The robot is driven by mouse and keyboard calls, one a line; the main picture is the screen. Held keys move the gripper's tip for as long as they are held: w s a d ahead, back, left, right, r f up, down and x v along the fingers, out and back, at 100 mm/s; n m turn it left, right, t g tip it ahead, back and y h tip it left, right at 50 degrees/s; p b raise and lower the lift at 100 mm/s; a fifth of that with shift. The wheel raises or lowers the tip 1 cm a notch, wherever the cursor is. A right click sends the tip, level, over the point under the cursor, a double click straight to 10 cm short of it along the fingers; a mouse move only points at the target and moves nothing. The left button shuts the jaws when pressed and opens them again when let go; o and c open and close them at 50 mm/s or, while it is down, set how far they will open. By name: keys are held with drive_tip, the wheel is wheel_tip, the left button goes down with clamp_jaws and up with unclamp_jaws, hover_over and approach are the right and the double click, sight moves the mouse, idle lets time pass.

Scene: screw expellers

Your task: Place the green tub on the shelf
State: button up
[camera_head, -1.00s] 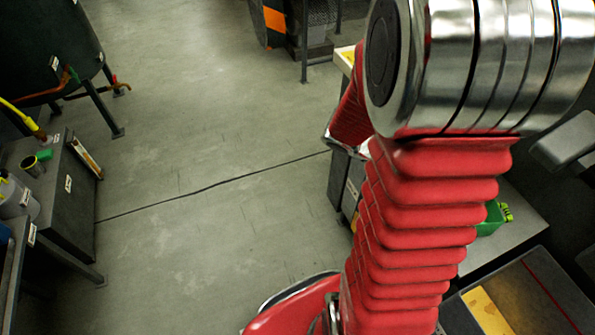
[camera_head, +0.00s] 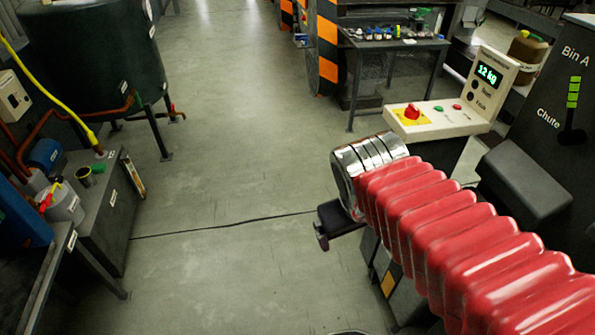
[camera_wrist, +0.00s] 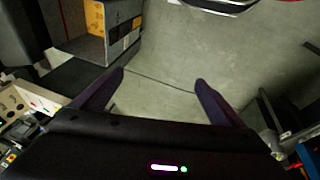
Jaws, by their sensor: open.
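I cannot make out the green tub in either view now. My gripper (camera_wrist: 160,77) is open and empty in the wrist view, its two dark fingers spread over bare concrete floor. In the head view the dark gripper (camera_head: 335,222) shows only partly, beyond the shiny end of my red arm and above the floor. A small green item (camera_head: 98,169) lies on the low bench at left, too small to identify. I cannot single out the shelf.
A cream control panel (camera_head: 440,118) with a red button and "12 kg" display stands right of centre. A dark tank (camera_head: 95,55) and low bench (camera_head: 115,200) stand left. A table with small items (camera_head: 395,45) is at the back. The middle floor is clear.

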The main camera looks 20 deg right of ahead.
drive_tip(key=a+r+t+y, duration=0.2)
drive_tip(key=a+r, duration=0.2)
drive_tip(key=a, duration=0.3)
